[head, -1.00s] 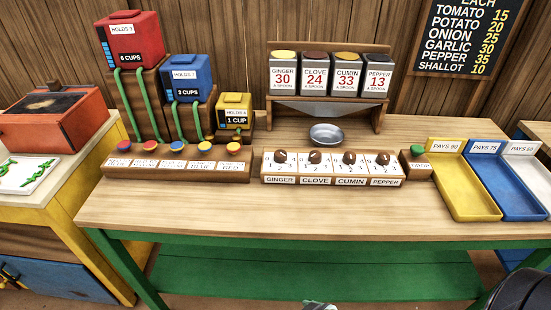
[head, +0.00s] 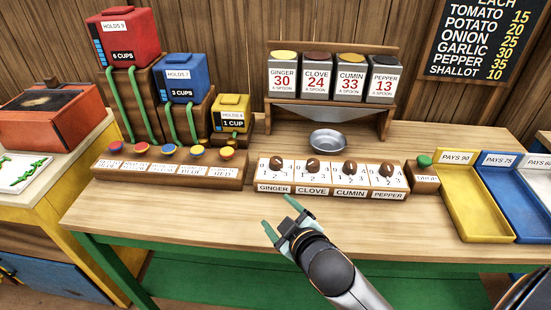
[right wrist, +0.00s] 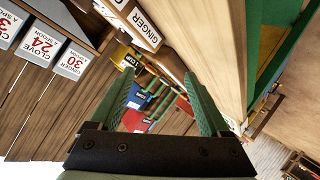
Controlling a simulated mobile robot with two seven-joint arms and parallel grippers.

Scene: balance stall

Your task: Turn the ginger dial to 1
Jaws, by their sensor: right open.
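The ginger dial (head: 275,167) is a dark brown knob on a white face with numbers, at the left end of the dial row. The label GINGER (head: 274,188) is below it. I cannot read its exact setting. My right gripper (head: 280,217) is open and empty, with green fingers, at the table's front edge, in front of and below the ginger dial and apart from it. In the right wrist view its two green fingers (right wrist: 160,95) stand apart with nothing between them, and the ginger label (right wrist: 145,25) shows near the top. My left gripper is not in view.
The clove (head: 312,164), cumin (head: 350,167) and pepper dials stand close to the right. A button row (head: 170,172) is at the left. A metal bowl (head: 328,140) sits behind the dials, under the spice rack (head: 385,120). The front table strip (head: 170,217) is clear.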

